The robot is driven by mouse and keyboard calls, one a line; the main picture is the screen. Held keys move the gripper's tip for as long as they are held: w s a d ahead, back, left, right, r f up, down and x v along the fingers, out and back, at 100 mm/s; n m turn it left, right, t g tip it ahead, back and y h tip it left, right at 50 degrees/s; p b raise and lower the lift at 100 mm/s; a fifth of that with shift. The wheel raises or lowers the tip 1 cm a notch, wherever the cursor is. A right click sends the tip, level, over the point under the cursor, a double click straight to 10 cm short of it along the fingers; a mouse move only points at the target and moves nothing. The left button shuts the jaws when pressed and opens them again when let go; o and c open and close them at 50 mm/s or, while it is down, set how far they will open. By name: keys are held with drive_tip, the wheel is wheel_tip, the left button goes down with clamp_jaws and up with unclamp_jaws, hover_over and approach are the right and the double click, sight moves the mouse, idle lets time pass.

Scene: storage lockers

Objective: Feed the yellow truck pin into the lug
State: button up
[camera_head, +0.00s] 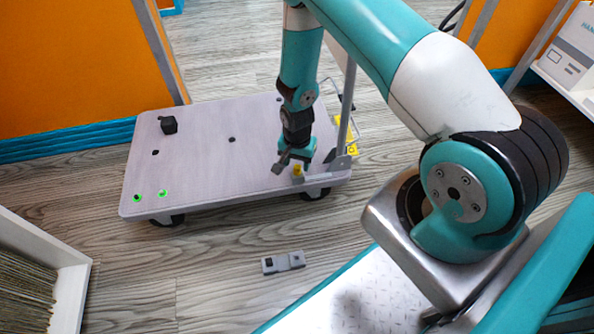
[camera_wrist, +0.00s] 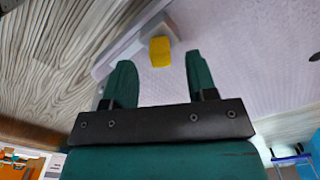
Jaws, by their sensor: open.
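The yellow truck pin (camera_head: 297,170) stands at the near right edge of the flat cart's deck, by the foot of its handle. In the wrist view the yellow pin (camera_wrist: 160,52) shows beyond and between my fingertips, against a small light-grey block (camera_wrist: 155,27). I cannot tell whether that block is the lug. My gripper (camera_head: 291,161) is low over the deck, right beside the pin. In the wrist view my gripper (camera_wrist: 160,66) has its two green fingers spread with nothing held between them.
The cart's handle bracket (camera_head: 341,162) is close to the right of my gripper. A small grey plate (camera_head: 283,262) lies on the floor in front.

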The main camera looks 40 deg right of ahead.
wheel_tip(320, 180, up, 16)
drive_tip(key=p, duration=0.5)
drive_tip(key=shift+f, duration=0.25)
drive_tip(key=shift+r, duration=0.1)
wheel_tip(320, 180, up, 8)
drive_tip(key=r+n+y, duration=0.1)
drive_tip(key=n, duration=0.2)
hover_over(297, 167)
drive_tip(key=a, duration=0.5)
drive_tip(key=s+a+r+n+y, duration=0.1)
drive_tip(key=s+a+r+n, duration=0.3)
drive_tip(key=r, duration=0.4)
drive_tip(key=s+a+r+n+y, duration=0.1)
drive_tip(key=s+a+r+n, duration=0.35)
drive_tip(key=s+r, duration=0.3)
drive_tip(key=s+a+r+n+y, duration=0.1)
drive_tip(key=s+a+r+n, duration=0.2)
drive_tip(key=s+r+n, duration=0.5)
wheel_tip(297, 167, up, 32)
drive_tip(key=s+m+p, duration=0.1)
drive_tip(key=m+p, duration=0.1)
drive_tip(key=p, duration=3.1)
drive_tip(key=shift+s+a, duration=0.1)
drive_tip(key=shift+c, duration=0.7)
drive_tip(key=shift+s, duration=0.15)
drive_tip(key=shift+c, duration=0.2)
